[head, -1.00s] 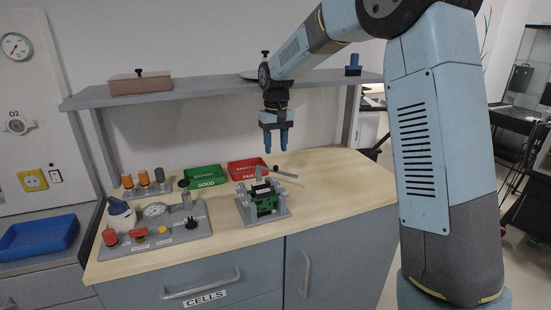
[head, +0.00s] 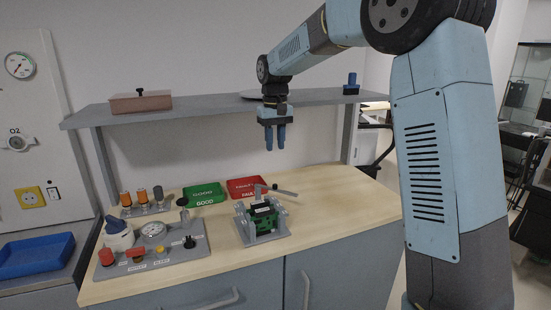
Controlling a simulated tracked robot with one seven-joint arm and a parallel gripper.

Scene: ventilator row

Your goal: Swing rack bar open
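The rack (head: 262,220) is a grey stand with green cells in it, on the wooden counter right of the middle. A grey bar (head: 278,190) lies across its top and sticks out to the right, slightly tilted. Whether its end is latched is too small to tell. My gripper (head: 275,143) hangs above and behind the rack, pointing down, in front of the wall below the shelf. Its two blue fingers are a little apart with nothing seen between them. It is clear of the bar.
A green GOOD tray (head: 204,194) and a red tray (head: 246,187) stand behind the rack. A grey panel (head: 180,262) with a gauge and knobs is to the left. A grey shelf (head: 200,108) spans the back, holding a brown box (head: 141,103). Counter right of the rack is clear.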

